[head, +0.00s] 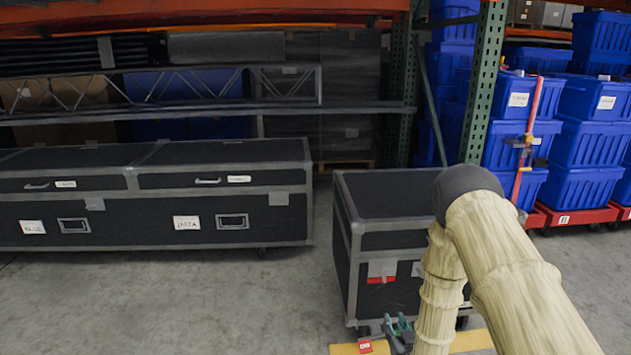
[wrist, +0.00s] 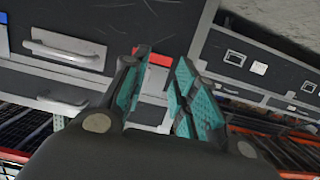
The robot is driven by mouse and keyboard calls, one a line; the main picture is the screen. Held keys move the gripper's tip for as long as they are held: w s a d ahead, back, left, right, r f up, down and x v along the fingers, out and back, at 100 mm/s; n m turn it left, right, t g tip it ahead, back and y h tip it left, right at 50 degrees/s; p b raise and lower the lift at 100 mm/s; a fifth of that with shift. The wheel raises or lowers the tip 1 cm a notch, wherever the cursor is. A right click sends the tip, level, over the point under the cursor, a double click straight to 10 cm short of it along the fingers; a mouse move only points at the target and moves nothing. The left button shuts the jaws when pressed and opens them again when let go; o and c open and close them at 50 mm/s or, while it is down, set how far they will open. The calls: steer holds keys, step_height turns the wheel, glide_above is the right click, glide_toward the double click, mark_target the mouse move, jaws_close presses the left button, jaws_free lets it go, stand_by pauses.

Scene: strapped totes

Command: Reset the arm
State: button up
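My gripper (head: 397,326) shows low in the head view, in front of the lower part of a black wheeled case (head: 388,198). My pale, sleeved arm bends down to it from the right and partly hides the case. In the wrist view the two teal-padded fingers of my gripper (wrist: 163,72) stand apart with a gap between them. I see nothing held in the gap. Dark case panels with silver handles lie beyond the fingers. I cannot tell whether the fingers touch anything.
Long black cases (head: 150,205) stand at the left. Blue totes (head: 590,150) are stacked on red dollies at the right, some with an orange strap (head: 527,140). A green rack post (head: 482,85) rises behind my arm. Grey floor (head: 200,310) is clear in the left foreground.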

steer(key=s+a+f+g, duration=0.1)
steer(key=s+f+g, duration=0.4)
steer(key=s, duration=0.6)
steer(key=s+a+f+g, duration=0.1)
steer(key=s+f+g, duration=0.2)
steer(key=s+f, duration=0.6)
steer(key=s+a+g, duration=0.2)
steer(key=s+g, duration=0.6)
steer(key=s, duration=2)
step_height(320, 180, up, 32)
steer(key=m+p, duration=0.1)
steer(key=p, duration=3.1)
